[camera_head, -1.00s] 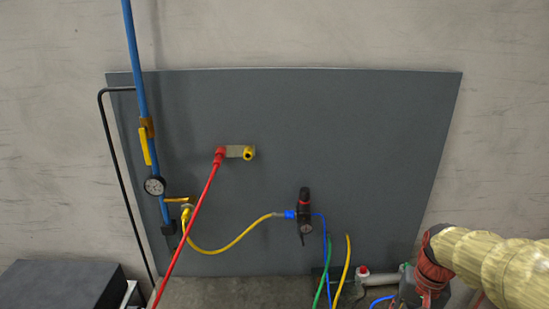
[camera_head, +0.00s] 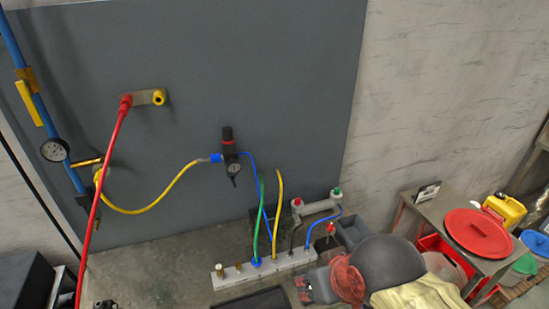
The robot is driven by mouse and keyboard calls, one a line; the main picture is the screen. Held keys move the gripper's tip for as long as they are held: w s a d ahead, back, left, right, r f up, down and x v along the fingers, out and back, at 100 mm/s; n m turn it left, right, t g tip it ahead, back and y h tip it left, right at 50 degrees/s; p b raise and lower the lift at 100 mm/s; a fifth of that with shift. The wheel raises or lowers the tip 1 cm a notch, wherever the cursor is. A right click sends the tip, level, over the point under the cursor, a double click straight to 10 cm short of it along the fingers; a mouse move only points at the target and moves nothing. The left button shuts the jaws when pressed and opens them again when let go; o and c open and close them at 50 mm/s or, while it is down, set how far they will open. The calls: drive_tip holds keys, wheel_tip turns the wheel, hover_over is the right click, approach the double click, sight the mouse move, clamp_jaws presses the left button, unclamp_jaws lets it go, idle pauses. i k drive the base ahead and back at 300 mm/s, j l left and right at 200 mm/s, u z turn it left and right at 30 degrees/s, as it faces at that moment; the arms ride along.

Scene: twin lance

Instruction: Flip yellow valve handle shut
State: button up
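A yellow valve handle (camera_head: 29,103) is at the upper left in the head view. It hangs below a brass valve body (camera_head: 27,76) on the blue pipe (camera_head: 14,45) and lies roughly along the pipe. A second, smaller yellow-orange lever (camera_head: 87,162) sticks out sideways lower down, beside the round gauge (camera_head: 54,150). My arm, with a tan sleeve and red wrap, is at the bottom right of centre. My gripper (camera_head: 318,285) seems to be the grey part beside the red wrap, far from both handles; its fingers cannot be made out.
A red hose (camera_head: 103,187) crosses in front of the grey panel (camera_head: 210,60). A yellow hose (camera_head: 165,193) runs to a black regulator (camera_head: 229,152). A white manifold block (camera_head: 263,268) stands on the floor. A dark box (camera_head: 25,283) is at lower left. A table (camera_head: 425,208) stands at right.

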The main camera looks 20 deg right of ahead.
sight(22, 85)
drive_tip(key=u, duration=1.25)
